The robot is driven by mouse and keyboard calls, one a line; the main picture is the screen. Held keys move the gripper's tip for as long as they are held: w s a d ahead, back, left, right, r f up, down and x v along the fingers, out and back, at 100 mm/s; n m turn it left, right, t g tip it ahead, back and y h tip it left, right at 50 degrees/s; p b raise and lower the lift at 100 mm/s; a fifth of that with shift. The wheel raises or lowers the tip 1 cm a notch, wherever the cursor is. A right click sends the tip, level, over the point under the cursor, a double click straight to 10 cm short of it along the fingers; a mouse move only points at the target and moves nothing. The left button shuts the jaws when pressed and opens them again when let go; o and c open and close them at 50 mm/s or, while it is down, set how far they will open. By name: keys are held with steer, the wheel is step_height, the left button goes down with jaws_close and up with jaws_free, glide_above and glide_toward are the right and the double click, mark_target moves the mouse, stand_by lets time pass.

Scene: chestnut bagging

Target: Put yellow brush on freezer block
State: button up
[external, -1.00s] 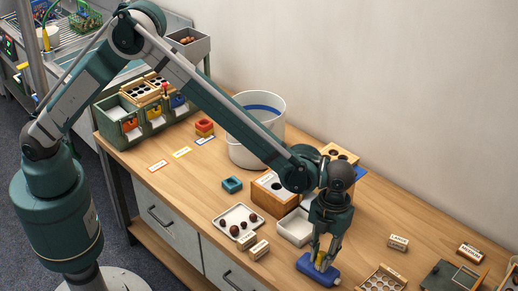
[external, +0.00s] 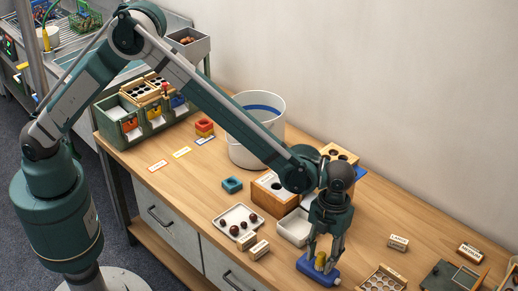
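The yellow brush (external: 320,261) stands upright on the blue freezer block (external: 317,272) near the front edge of the bench. Only a small part of the brush shows between the fingers. My gripper (external: 322,261) points down over the block, with its fingers on either side of the brush. The fingers look spread, with a small gap beside the brush. The lower ends of the fingers are close to the top of the block.
A tray with chestnuts (external: 251,213), small wooden labelled blocks (external: 259,249) and a white open box (external: 285,237) lie to the left. A wooden holed tray (external: 366,286) is close on the right. A white bucket (external: 239,151) stands further back.

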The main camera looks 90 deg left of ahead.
step_height(320, 180, up, 12)
steer(key=a+p, duration=0.1)
steer(key=p, duration=0.1)
steer(key=shift+w, duration=0.45)
steer(key=shift+a+r, duration=0.1)
stand_by(0.5)
steer(key=s+a+r+n+t, duration=0.2)
steer(key=s+a+r+n, duration=0.45)
steer(key=s+r, duration=0.45)
steer(key=s+a+r+n+t, duration=0.2)
steer(key=s+a+r+n, duration=0.45)
steer(key=s+r, duration=0.4)
steer(key=s+a+n+t, duration=0.1)
steer(key=s+a+n, duration=0.2)
steer(key=s, duration=0.6)
steer(key=s+a+f+n+t, duration=0.1)
steer(key=s+a+n, duration=0.3)
steer(key=s, duration=0.5)
steer(key=s+a+f+n+t+y, duration=0.1)
steer(key=s+n, duration=0.4)
steer(key=s, duration=0.5)
steer(key=shift+a+t, duration=0.5)
steer(key=shift+a, duration=0.75)
